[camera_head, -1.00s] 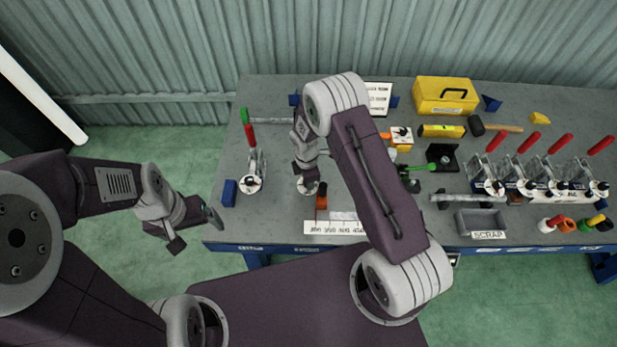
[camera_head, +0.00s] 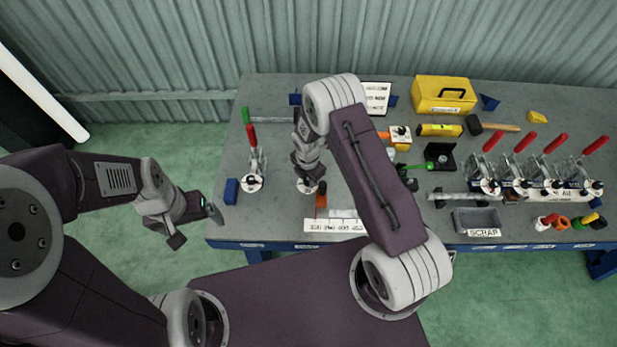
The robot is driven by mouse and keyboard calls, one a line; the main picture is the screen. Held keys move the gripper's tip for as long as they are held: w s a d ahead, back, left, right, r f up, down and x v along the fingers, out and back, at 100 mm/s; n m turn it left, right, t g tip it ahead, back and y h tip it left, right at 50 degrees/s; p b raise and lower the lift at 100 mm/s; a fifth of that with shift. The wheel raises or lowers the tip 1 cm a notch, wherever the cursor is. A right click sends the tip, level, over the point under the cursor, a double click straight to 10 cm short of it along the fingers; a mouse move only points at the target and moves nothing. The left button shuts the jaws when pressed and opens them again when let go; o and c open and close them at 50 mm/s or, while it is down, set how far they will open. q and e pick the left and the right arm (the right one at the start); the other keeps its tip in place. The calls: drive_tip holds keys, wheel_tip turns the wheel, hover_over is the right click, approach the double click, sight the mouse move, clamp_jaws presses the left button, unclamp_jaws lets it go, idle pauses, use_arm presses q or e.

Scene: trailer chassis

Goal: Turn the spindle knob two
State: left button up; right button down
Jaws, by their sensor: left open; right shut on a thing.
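My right gripper (camera_head: 308,180) points down at the left part of the workbench, under my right arm. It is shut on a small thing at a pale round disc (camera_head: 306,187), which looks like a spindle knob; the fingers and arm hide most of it. A similar pale disc (camera_head: 252,183) sits to its left, at the foot of a red-handled clamp (camera_head: 253,148). I cannot tell which knob is number two. My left gripper (camera_head: 197,225) is open and empty, off the bench's left edge over the green floor.
A blue block (camera_head: 231,191) stands near the bench's left edge. A white label strip (camera_head: 334,225) lies at the front. To the right are a yellow toolbox (camera_head: 444,95), a grey scrap tray (camera_head: 477,221) and several red-handled clamps (camera_head: 539,165). My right arm covers the bench middle.

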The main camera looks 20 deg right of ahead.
drive_tip(key=shift+s, duration=0.1)
drive_tip(key=c, duration=1.1)
unclamp_jaws()
drive_tip(key=shift+a, duration=0.1)
drive_tip(key=shift+r, duration=0.5)
wheel_tip(320, 180, up, 8)
drive_tip(key=b, duration=0.2)
drive_tip(key=shift+s+a, duration=0.15)
drive_tip(key=shift+s, duration=0.25)
